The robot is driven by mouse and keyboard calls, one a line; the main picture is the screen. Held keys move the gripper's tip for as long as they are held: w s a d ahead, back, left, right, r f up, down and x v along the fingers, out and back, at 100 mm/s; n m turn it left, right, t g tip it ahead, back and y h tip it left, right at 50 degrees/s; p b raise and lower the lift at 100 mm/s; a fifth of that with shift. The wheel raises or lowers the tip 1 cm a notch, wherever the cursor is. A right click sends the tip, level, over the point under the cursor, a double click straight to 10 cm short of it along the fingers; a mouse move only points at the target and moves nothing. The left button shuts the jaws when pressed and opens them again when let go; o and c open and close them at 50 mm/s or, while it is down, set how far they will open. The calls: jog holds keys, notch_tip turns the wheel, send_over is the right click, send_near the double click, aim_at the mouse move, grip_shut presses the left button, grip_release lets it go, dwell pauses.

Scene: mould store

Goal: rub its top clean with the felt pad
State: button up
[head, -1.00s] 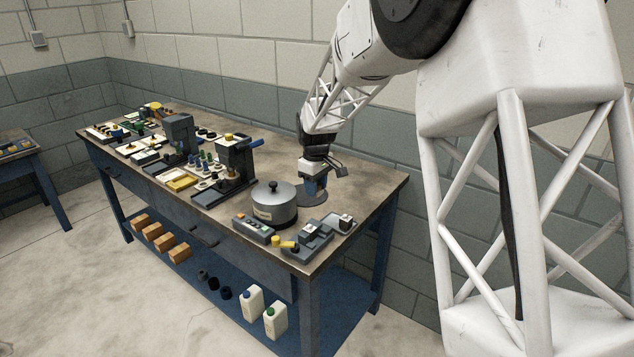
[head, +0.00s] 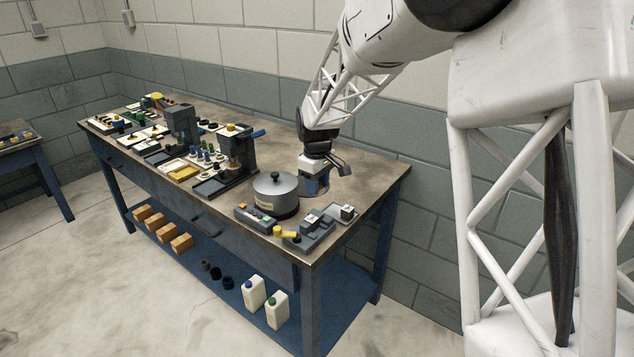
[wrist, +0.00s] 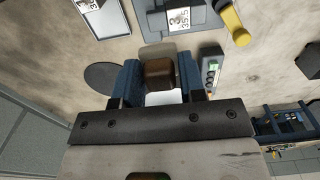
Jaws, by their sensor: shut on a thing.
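My gripper (head: 316,188) is low over the bench, just right of a round grey lidded pot (head: 275,193) with a dark knob. In the wrist view its blue fingers (wrist: 159,80) are shut on a brown block (wrist: 158,72) with a paler slab beyond it, which looks like the felt pad. A dark flat disc (wrist: 103,78) lies beside the left finger; the gripper mostly hides it in the head view. Whether the pad touches anything is hidden. The pictures do not settle which thing's top is meant.
A grey box with a green display (wrist: 212,68), a grey fixture (wrist: 180,18) marked 35.5 and a yellow handle (wrist: 235,25) lie close by. A tray with a small block (head: 347,212) is at the front right. Dark stands (head: 237,152) crowd the left. The back right bench is clear.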

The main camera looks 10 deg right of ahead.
aim_at(313, 217)
notch_tip(313, 217, down, 7)
jog(key=shift+f, duration=0.15)
jog(key=shift+s+a, duration=0.25)
jog(key=shift+a, duration=0.05)
jog(key=shift+c, duration=0.3)
jog(key=shift+s+a, duration=0.25)
jog(key=shift+c, duration=0.3)
jog(key=shift+s+a, duration=1.05)
jog(key=shift+s+a+f, duration=0.2)
jog(key=shift+s+a, duration=0.15)
jog(key=shift+s, duration=0.05)
jog(key=shift+w+d+r, duration=0.15)
jog(key=shift+w+d, duration=1.8)
jog(key=shift+d, duration=0.05)
jog(key=shift+r, duration=4.05)
